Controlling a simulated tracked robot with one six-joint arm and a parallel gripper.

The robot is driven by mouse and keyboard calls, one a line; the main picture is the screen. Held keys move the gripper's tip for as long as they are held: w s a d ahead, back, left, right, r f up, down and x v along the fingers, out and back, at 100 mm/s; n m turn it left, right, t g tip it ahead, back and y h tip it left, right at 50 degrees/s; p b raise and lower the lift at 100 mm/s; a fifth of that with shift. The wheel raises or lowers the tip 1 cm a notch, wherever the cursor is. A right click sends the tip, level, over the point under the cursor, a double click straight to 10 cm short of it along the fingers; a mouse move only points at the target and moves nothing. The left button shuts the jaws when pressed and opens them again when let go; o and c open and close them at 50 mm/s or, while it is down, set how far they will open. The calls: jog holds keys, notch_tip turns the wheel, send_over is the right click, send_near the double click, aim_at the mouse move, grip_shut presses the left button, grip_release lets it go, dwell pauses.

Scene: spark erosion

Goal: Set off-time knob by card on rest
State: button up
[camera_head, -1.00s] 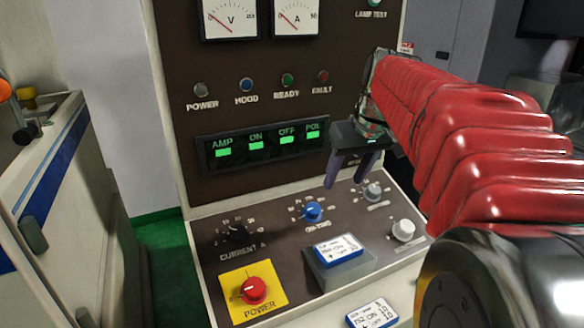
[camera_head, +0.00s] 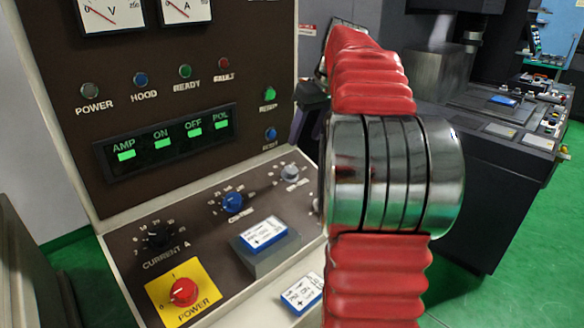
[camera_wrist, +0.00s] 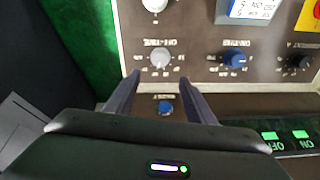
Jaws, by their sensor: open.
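The grey off-time knob (camera_head: 290,172) is on the sloping console, right of the blue on-time knob (camera_head: 232,202). In the wrist view the off-time knob (camera_wrist: 160,57) lies just beyond my open fingertips (camera_wrist: 162,80), roughly centred between them and not gripped. My gripper (camera_head: 306,125) is mostly hidden behind my red arm in the head view. A white and blue card (camera_head: 264,229) lies on the dark rest (camera_head: 265,262); its small print is not readable. The knob's pointer setting is too small to tell.
A second card (camera_head: 302,293) lies on the pale front ledge. The black current knob (camera_head: 157,237) and the red power knob (camera_head: 183,292) are at left. A blue button (camera_wrist: 165,107) shows between my fingers. A white knob (camera_wrist: 155,4) is near the wrist view's top.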

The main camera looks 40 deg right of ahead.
aim_at(291, 169)
jog(key=x, duration=1.3)
jog(key=shift+w+f, duration=0.1)
jog(key=shift+f, duration=0.25)
jog(key=shift+a, duration=0.1)
jog(key=c, duration=1)
